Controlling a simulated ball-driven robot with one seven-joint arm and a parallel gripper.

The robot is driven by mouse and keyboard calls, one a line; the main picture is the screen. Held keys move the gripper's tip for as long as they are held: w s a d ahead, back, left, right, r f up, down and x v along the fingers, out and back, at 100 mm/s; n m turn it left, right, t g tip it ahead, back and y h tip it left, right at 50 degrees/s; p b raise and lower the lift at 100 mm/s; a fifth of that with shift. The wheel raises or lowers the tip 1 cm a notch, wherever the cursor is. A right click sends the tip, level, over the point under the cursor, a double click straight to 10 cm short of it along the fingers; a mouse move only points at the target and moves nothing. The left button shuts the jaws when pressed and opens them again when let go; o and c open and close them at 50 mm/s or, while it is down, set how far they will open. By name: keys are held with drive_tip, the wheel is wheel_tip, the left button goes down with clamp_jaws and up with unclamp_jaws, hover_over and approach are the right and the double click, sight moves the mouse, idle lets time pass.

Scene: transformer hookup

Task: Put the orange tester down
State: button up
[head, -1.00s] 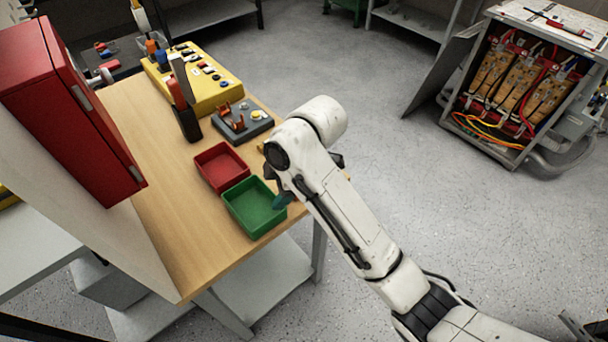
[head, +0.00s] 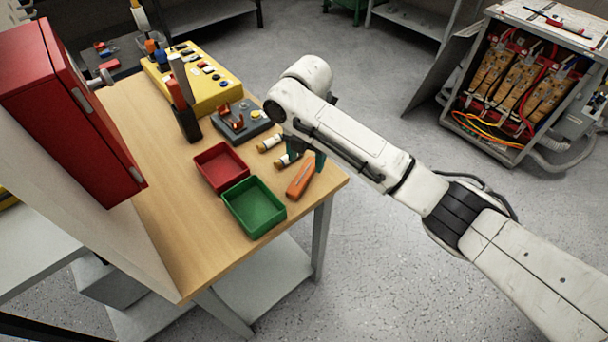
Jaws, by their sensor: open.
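The orange tester (head: 301,178) lies on the wooden bench (head: 180,235) near its right edge, to the right of the green bin (head: 254,207). My gripper (head: 306,158) is open just behind and above the tester, and its dark green fingers show apart below my arm. Nothing shows between the fingers. The tester's far end is close to the fingers; I cannot tell whether they touch. My arm hides part of the gripper.
Two small cylinders, one (head: 269,143) farther back and one (head: 287,159) close to my gripper, lie on the bench. A red bin (head: 221,167), grey fixture (head: 240,123) and yellow panel (head: 205,85) stand nearby. The front of the bench is clear.

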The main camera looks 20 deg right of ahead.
sight(304, 173)
drive_tip(key=shift+w+a+f+p, duration=0.1)
drive_tip(key=shift+f+p, duration=0.1)
drive_tip(key=shift+f, duration=0.7)
drive_tip(key=shift+s+a+f+p, duration=0.1)
drive_tip(key=shift+f+p, duration=0.05)
drive_tip(key=shift+f, duration=0.75)
drive_tip(key=shift+w+a+f+p, duration=0.1)
drive_tip(key=shift+f+p, duration=0.1)
drive_tip(key=shift+f, duration=0.7)
drive_tip(key=shift+c, duration=0.3)
clamp_jaws()
